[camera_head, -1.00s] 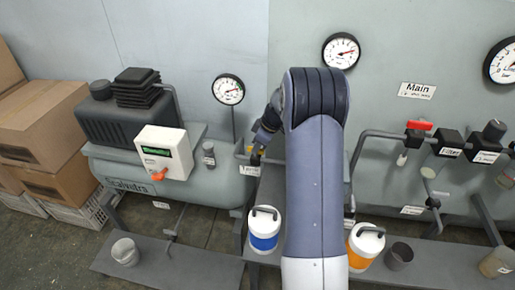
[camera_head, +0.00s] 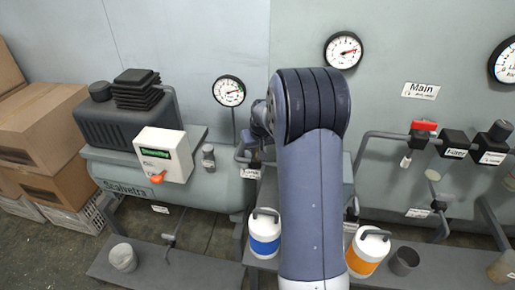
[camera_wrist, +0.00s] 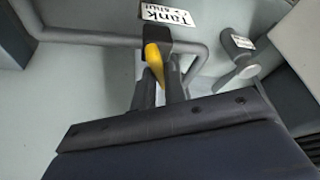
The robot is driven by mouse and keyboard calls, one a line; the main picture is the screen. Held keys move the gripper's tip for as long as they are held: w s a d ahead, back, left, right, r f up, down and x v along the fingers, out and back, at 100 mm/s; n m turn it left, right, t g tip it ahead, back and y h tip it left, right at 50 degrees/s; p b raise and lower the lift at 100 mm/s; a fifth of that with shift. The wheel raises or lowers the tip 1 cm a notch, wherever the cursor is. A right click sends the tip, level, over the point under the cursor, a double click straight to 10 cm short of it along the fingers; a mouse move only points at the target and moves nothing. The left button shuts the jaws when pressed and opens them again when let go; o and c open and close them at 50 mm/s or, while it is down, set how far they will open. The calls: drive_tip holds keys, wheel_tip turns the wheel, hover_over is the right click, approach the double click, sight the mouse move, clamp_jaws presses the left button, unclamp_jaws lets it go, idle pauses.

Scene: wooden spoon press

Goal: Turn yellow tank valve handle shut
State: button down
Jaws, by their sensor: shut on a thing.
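The yellow tank valve handle (camera_wrist: 153,59) shows in the wrist view, just below its dark valve body. It points down in the picture, roughly across the grey pipe (camera_wrist: 95,39). My gripper (camera_wrist: 161,80) is shut on the handle, with its dark fingers close on both sides of the lower part. The lower end of the handle is hidden by the fingers. A white label reading "Tank" (camera_wrist: 167,15) sits above the valve. In the head view my arm hides the handle and the fingers.
A second grey fitting with a label (camera_wrist: 240,58) stands to the right in the wrist view. In the head view, a red-handled valve (camera_head: 424,126) is on the right. A blue-banded canister (camera_head: 264,235) and an orange-banded canister (camera_head: 367,250) stand below my arm.

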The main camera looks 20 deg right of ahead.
drive_tip(key=m+h, duration=0.1)
drive_tip(key=m, duration=0.2)
drive_tip(key=shift+a+b, duration=0.15)
drive_tip(key=shift+b, duration=0.15)
drive_tip(key=shift+m+g+h+b, duration=0.45)
drive_tip(key=shift+m+h, duration=0.15)
drive_tip(key=shift+m, duration=0.7)
drive_tip(key=c, duration=1.5)
unclamp_jaws()
drive_tip(key=shift+o, duration=0.2)
drive_tip(key=v, duration=1)
drive_tip(key=shift+r, duration=0.4)
drive_tip(key=shift+s+a, duration=0.1)
